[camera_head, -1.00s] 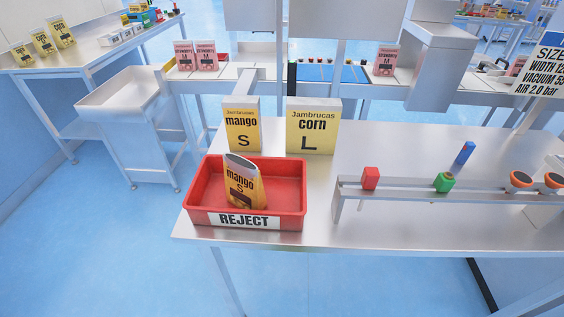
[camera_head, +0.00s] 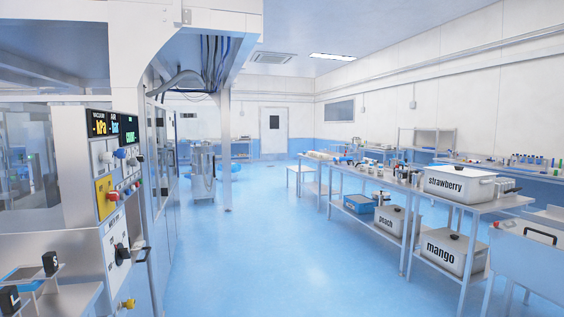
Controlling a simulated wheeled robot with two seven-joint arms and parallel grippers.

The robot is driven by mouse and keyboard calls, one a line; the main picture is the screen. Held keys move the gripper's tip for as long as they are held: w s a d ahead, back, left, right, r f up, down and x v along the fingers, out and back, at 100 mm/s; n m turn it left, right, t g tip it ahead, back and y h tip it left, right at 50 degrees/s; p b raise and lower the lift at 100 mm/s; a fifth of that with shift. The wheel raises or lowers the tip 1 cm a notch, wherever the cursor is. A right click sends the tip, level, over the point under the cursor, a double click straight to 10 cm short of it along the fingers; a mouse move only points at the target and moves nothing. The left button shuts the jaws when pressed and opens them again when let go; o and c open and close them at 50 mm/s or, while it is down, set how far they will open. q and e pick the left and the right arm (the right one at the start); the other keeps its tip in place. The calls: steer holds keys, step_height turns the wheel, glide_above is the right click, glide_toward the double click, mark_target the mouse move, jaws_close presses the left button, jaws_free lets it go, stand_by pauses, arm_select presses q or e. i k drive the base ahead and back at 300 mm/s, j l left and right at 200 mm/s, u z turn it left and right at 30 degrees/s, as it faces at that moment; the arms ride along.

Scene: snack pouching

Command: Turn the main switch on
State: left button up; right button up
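A control panel (camera_head: 104,169) on the side of the machine stands at the left, seen at a steep angle. Its upper part has small lit displays (camera_head: 112,126). Below them are several knobs and buttons, and a red button on a yellow plate (camera_head: 105,198). Lower down a black rotary handle (camera_head: 122,254) sits on a light plate; it may be the main switch, but I cannot read its label or position. A yellow knob (camera_head: 128,304) is near the bottom. Neither of my grippers is in view.
Open blue floor (camera_head: 245,255) lies right of the machine. A support post (camera_head: 226,150) stands ahead. A small black-handled fixture (camera_head: 48,265) is at lower left.

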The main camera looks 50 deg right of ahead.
mark_target(113, 196)
steer(key=z, duration=1)
steer(key=i+z, duration=0.2)
steer(key=i, duration=2.3)
